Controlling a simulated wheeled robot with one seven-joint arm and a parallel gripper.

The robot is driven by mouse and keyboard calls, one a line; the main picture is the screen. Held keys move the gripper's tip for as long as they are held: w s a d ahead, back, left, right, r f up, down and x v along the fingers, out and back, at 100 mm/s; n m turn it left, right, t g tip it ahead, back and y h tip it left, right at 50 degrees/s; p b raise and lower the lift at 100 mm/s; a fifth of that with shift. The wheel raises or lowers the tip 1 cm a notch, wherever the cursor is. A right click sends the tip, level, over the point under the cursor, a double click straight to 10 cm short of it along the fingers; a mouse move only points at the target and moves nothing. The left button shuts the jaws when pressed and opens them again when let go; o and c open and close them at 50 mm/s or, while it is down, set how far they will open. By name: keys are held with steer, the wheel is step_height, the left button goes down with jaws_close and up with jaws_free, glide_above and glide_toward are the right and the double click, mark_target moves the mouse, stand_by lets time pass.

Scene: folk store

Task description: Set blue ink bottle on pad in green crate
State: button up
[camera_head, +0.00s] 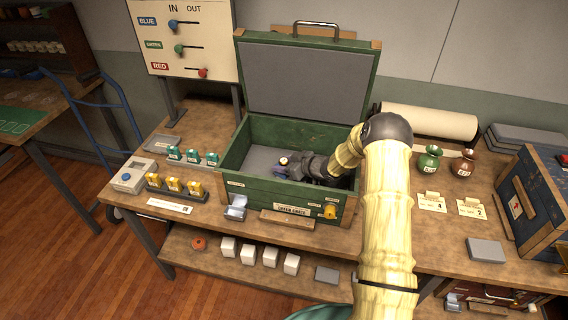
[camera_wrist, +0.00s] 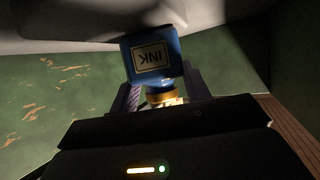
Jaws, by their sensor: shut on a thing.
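The green crate (camera_head: 228,165) stands open on the workbench, its grey-lined lid raised at the back. My gripper (camera_head: 288,165) reaches inside the crate from the right. It is shut on the blue ink bottle (camera_wrist: 143,68), which shows a label reading INK and a gold neck between the fingers in the wrist view. In the head view only a small part of the bottle shows at the fingertips. A grey surface (camera_head: 262,158) covers the crate floor at the left; I cannot tell whether the bottle touches it.
The crate's front wall has a latch (camera_head: 236,207) and a yellow knob (camera_head: 330,211). Teal bottles (camera_head: 192,156) and yellow bottles (camera_head: 174,185) stand in racks to the left. A blue crate (camera_head: 536,200) is at far right.

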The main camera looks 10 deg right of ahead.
steer(key=shift+r, duration=0.1)
steer(key=o, duration=1)
steer(key=shift+o, duration=0.2)
steer(key=b+v, duration=0.1)
steer(key=v, duration=0.6)
steer(key=shift+s+d+r, duration=0.1)
steer(key=shift+s+d, duration=0.1)
steer(key=shift+d, duration=0.05)
